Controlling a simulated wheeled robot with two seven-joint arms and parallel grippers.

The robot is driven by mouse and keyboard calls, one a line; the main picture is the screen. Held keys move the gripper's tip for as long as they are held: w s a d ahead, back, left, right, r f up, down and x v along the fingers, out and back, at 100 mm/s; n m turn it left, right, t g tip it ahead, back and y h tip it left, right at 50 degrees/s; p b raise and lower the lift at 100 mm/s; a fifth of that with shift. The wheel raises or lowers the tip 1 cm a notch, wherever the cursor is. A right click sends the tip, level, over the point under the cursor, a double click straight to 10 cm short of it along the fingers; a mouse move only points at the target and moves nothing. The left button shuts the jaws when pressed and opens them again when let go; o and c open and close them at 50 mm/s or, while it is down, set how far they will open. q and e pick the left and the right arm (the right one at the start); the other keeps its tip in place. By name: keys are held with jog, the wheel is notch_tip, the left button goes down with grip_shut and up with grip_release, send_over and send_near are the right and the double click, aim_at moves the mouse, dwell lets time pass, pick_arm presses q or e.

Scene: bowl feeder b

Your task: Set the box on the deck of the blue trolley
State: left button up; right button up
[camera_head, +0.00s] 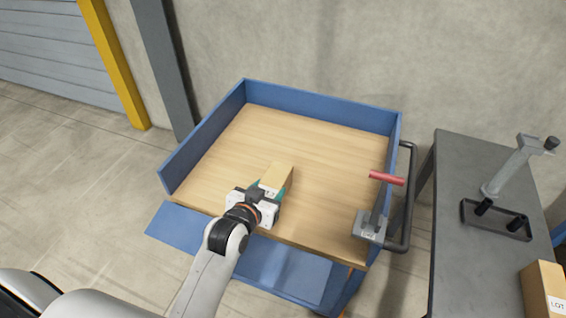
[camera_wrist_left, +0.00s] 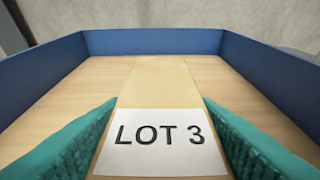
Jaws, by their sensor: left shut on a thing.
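The box (camera_head: 278,176) is tan with a white label, which reads LOT 3 in the left wrist view (camera_wrist_left: 160,88). My left gripper (camera_head: 268,191) is shut on the box, with a teal finger pad on each side of it. The box is over the wooden deck (camera_head: 318,150) of the blue trolley (camera_head: 320,104), toward the front middle. I cannot tell whether the box touches the deck. The blue walls also show around it in the left wrist view (camera_wrist_left: 150,42). My right gripper is not in view.
A clamp with a red handle (camera_head: 387,178) stands at the trolley's right front corner, beside a dark push bar (camera_head: 408,200). A grey table (camera_head: 470,180) at the right holds a metal fixture (camera_head: 508,170) and another labelled box (camera_head: 541,285). The back of the deck is clear.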

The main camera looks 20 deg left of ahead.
pick_arm(q)
jog(key=w+a+r+b, duration=0.1)
jog(key=w+a+r, duration=0.15)
jog(key=w, duration=0.55)
jog(key=w+a+r+b, duration=0.1)
jog(key=w+a+r, duration=0.15)
jog(key=w, duration=0.65)
jog(key=f, duration=0.5)
jog(key=f+b, duration=0.1)
jog(key=f, duration=0.1)
jog(key=shift+a+f, duration=0.35)
jog(key=shift+a, duration=0.05)
notch_tip(320, 180, down, 3)
jog(key=shift+r, duration=0.1)
jog(key=o, duration=1)
jog(key=shift+s, duration=0.1)
jog(key=o, duration=0.3)
